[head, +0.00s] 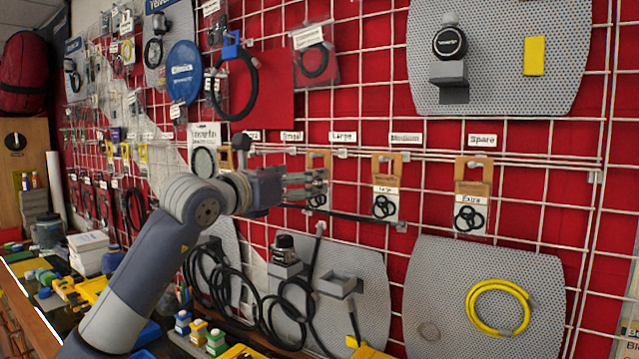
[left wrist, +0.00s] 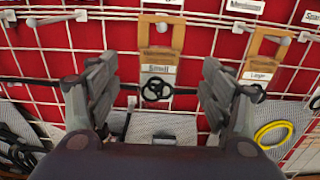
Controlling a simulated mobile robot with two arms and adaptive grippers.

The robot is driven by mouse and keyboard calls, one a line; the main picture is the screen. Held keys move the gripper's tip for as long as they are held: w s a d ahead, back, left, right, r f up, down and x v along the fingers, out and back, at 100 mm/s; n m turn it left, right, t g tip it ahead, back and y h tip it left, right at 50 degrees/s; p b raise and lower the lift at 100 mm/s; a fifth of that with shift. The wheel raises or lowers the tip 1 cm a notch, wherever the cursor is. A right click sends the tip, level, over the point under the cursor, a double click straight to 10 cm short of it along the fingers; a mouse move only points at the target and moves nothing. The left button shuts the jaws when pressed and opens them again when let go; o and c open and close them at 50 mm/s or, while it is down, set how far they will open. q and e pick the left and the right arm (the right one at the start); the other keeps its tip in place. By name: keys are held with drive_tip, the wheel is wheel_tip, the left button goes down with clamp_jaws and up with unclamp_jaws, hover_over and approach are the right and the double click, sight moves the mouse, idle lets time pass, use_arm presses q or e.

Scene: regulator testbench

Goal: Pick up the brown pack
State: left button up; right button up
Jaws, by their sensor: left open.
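Several brown-topped packs with black rings hang from hooks on the white wire grid. One brown pack (head: 319,158) is partly hidden behind my left gripper (head: 317,186) in the head view. In the left wrist view this brown pack (left wrist: 160,66) hangs between the two spread fingers of my left gripper (left wrist: 158,88), with its black rings at the bottom. The fingers stand to either side of it, with visible gaps. A second brown pack (head: 387,186) hangs to its right, and a third brown pack (head: 473,194) hangs further right. My right gripper is not in view.
Label tags line the rail above the packs. A grey perforated panel (head: 540,270) with a yellow ring coil (head: 498,285) is at lower right. Black cables (head: 205,275) hang below my arm. A cluttered bench with colored blocks is at lower left.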

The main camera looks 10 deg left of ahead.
use_arm(q)
drive_tip(key=p+x, duration=0.2)
drive_tip(key=x, duration=0.1)
drive_tip(key=p+x, duration=0.2)
drive_tip(key=x, duration=0.2)
drive_tip(key=shift+r, duration=0.2)
drive_tip(key=shift+w+d+f, duration=0.15)
drive_tip(key=shift+w, duration=0.2)
drive_tip(key=shift+s, duration=0.1)
drive_tip(key=c, duration=1)
